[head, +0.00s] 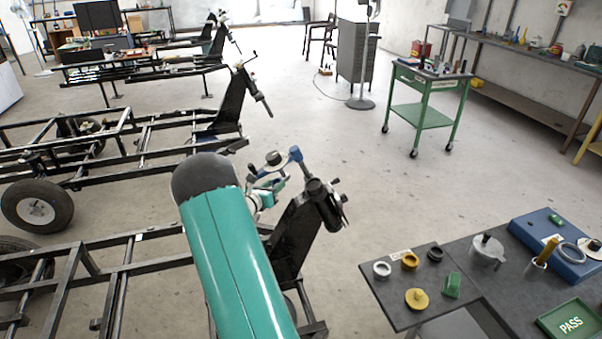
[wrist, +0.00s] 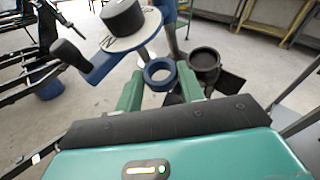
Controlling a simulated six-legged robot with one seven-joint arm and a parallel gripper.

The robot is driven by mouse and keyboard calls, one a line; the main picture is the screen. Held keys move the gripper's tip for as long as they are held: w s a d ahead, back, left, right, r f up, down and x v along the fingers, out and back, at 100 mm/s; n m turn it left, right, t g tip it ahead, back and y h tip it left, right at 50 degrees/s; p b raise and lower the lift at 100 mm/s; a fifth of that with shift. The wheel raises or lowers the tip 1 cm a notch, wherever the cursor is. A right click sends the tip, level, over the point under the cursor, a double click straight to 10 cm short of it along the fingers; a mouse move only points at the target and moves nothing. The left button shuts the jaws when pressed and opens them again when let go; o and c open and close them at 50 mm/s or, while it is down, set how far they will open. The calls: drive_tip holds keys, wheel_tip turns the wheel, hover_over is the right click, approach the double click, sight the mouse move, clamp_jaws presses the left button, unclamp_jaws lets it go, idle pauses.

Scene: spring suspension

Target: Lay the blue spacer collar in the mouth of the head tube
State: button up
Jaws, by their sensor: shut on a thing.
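The blue spacer collar (wrist: 160,74) is a ring, held between the two green fingertips of my gripper (wrist: 158,88) in the wrist view. Its hole faces up toward the camera. The head tube (wrist: 205,64) is a black cylinder with an open round mouth, just right of the collar in the wrist view; it appears clear of the collar there. In the head view the head tube (head: 326,203) stands at the end of the nearest frame, with my arm reaching beside it. The collar is too small and covered to make out in the head view.
A blue arm (wrist: 98,70) with a pale disc (wrist: 131,37) and black cylinder (wrist: 122,17) stands close left of the collar. A grey bench (head: 394,303) at right holds rings, a green block (head: 452,285) and a PASS tray (head: 571,324). Floor between is clear.

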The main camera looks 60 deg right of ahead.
wheel_tip(320, 180, up, 3)
drive_tip(key=g, duration=0.2)
hover_over(307, 190)
drive_tip(key=w+a, duration=0.2)
drive_tip(key=shift+m, duration=0.4)
drive_tip(key=shift+s+d+f, duration=0.35)
drive_tip(key=shift+f, duration=0.55)
drive_tip(key=shift+s+d+f, duration=0.35)
drive_tip(key=shift+d+f, duration=0.05)
drive_tip(key=shift+f, duration=0.5)
drive_tip(key=shift+s+d+f, duration=0.35)
drive_tip(key=shift+f, duration=0.55)
drive_tip(key=o, duration=1)
drive_tip(key=shift+o, duration=0.2)
drive_tip(key=w+a+r, duration=0.1)
drive_tip(key=a, duration=1.2)
drive_tip(key=shift+w+a, duration=0.3)
drive_tip(key=shift+a, duration=0.05)
drive_tip(key=shift+r, duration=0.1)
